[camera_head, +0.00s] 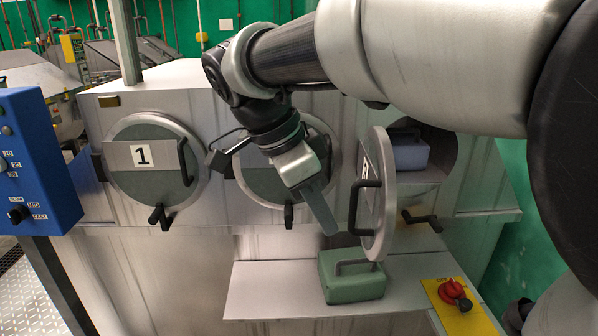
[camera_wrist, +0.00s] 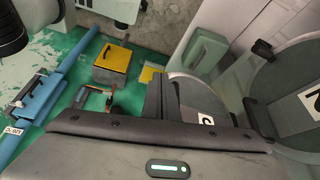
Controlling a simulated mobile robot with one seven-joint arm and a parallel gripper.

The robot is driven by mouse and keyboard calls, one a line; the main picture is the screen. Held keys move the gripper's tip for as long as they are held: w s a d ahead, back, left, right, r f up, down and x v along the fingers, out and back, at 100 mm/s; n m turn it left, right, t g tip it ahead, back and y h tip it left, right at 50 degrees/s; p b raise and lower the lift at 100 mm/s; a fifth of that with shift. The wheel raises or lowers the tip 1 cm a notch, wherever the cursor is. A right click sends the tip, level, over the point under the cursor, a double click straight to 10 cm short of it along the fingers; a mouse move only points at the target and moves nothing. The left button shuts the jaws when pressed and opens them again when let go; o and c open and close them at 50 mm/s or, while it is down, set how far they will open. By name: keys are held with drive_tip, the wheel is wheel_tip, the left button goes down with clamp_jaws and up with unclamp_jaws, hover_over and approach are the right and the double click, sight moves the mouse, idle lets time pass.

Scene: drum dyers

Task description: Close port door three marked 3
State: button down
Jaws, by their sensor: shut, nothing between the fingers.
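Port door three (camera_head: 380,200) is a round metal door at the right in the head view, swung open and seen nearly edge-on. Its number plate is too foreshortened to read clearly. Its black bar handle (camera_head: 354,207) faces left. Behind it the round port (camera_head: 448,150) is uncovered, with a grey-blue block with a handle (camera_head: 408,152) inside. My gripper (camera_head: 327,230) is shut and empty, pointing down just left of the open door, near the handle. I cannot tell whether it touches. In the wrist view the shut fingers (camera_wrist: 161,92) show near the middle.
Door one (camera_head: 147,185) and a middle door (camera_head: 262,178), partly hidden by my arm, sit flush. A green handled block (camera_head: 345,285) stands on the shelf (camera_head: 270,290) below the open door. A yellow panel with a red knob (camera_head: 440,293) is at lower right.

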drive_tip(key=w+d+f, duration=0.2)
drive_tip(key=d+f, duration=0.6)
drive_tip(key=shift+f, duration=0.15)
idle(0.5)
